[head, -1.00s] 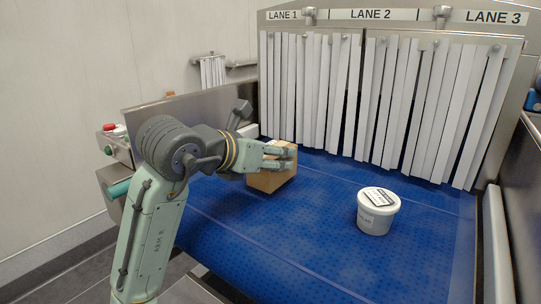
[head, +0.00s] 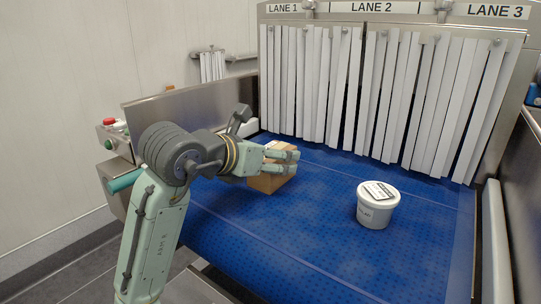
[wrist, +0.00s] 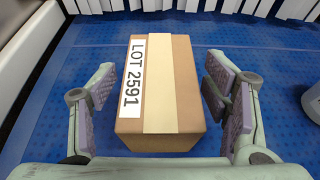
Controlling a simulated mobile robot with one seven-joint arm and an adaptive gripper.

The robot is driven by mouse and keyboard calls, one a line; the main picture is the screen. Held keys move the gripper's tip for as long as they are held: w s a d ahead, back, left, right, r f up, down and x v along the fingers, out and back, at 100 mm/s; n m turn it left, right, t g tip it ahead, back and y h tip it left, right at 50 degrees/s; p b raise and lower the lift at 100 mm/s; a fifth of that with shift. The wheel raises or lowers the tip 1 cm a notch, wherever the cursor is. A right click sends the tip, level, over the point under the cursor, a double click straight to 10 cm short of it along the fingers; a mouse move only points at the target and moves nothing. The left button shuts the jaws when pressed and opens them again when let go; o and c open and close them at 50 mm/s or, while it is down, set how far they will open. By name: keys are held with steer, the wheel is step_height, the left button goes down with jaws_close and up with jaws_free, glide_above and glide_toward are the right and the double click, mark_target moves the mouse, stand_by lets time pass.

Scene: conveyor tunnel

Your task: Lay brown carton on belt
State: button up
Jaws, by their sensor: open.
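The brown carton (head: 268,182) sits on the blue belt (head: 290,235) in the left lane, in front of the strip curtain. In the wrist view the carton (wrist: 182,88) shows a pale tape strip and a "LOT 2591" label on top. My gripper (head: 290,159) is open at the carton, with its fingers (wrist: 160,105) on either side. Gaps show between the finger pads and the carton's sides. The carton's far lower edges are hidden in the head view.
A white lidded tub (head: 378,207) stands on the belt to the right. A white strip curtain (head: 390,100) hangs across the tunnel under lane signs. A metal side wall (head: 190,110) borders the left. The belt's front middle is clear.

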steer(key=shift+r+p, duration=0.3)
steer(key=shift+p, duration=0.05)
steer(key=b+v, duration=0.3)
steer(key=v, duration=0.9)
steer(key=shift+f, duration=0.2)
